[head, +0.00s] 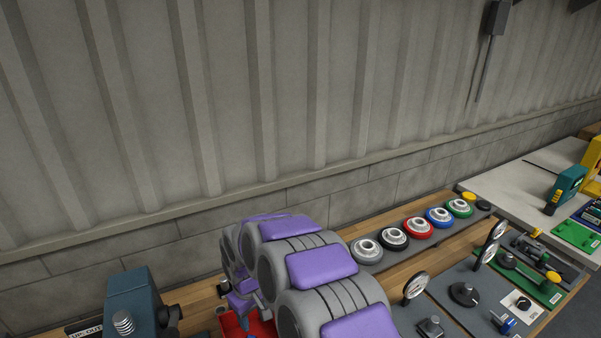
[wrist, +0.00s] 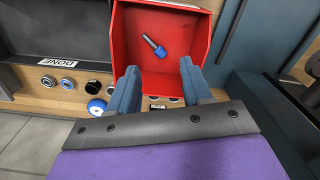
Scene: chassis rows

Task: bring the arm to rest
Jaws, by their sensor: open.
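My gripper (wrist: 158,76) shows in the wrist view as two blue-grey fingers, spread apart with nothing between them. The fingers point toward a red bin (wrist: 136,30), over its near part. A small metal bolt or peg with a blue end (wrist: 155,46) lies loose in the bin, beyond the fingertips. A bit of the red bin (head: 232,325) shows left of the arm. My fingers cannot be made out there.
A wooden bench along a ribbed wall holds a row of coloured round parts (head: 417,227), gauges (head: 415,287) and a green board (head: 530,275). A dark blue machine (head: 133,302) stands left. In the wrist view a dark tray labelled DONE (wrist: 60,30) lies left of the bin.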

